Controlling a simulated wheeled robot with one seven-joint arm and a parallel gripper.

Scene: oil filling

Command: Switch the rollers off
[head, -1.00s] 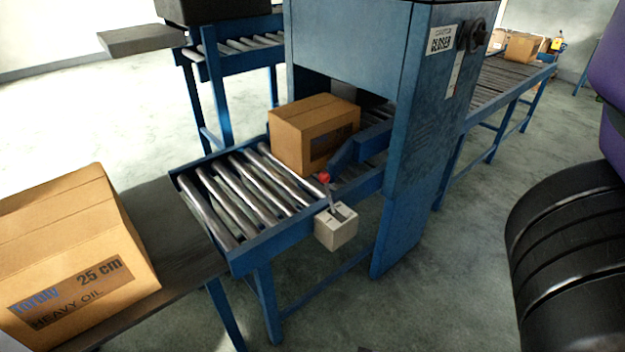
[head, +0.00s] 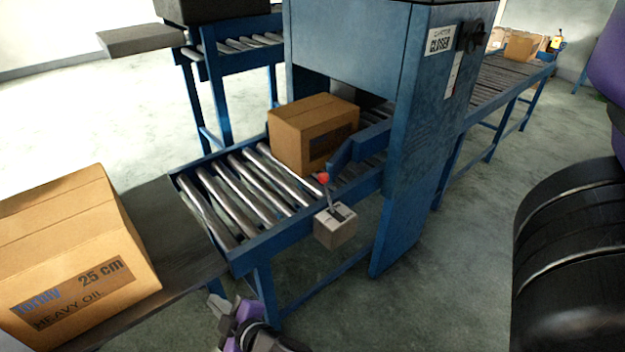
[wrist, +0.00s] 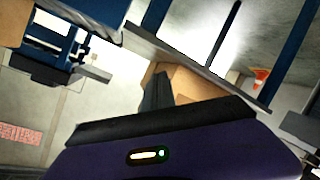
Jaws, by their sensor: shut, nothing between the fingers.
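The roller switch is a pale grey box (head: 335,226) on the near side rail of the roller conveyor (head: 250,258). A lever with a red knob (head: 323,178) stands up from it. My gripper (head: 217,303) has its fingers shut and empty. It shows at the bottom of the head view, low and left of the switch box, apart from it and near the conveyor's front leg. In the wrist view, the purple gripper body fills the bottom and a dark finger (wrist: 157,92) shows against a cardboard box behind it. I cannot make out the lever there.
A carton (head: 312,135) sits on the rollers at the mouth of the blue machine (head: 345,45). A "heavy oil" carton (head: 75,250) stands on a dark table (head: 165,230) at left. An orange cone (wrist: 260,76) shows in the wrist view. Floor right of the conveyor is clear.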

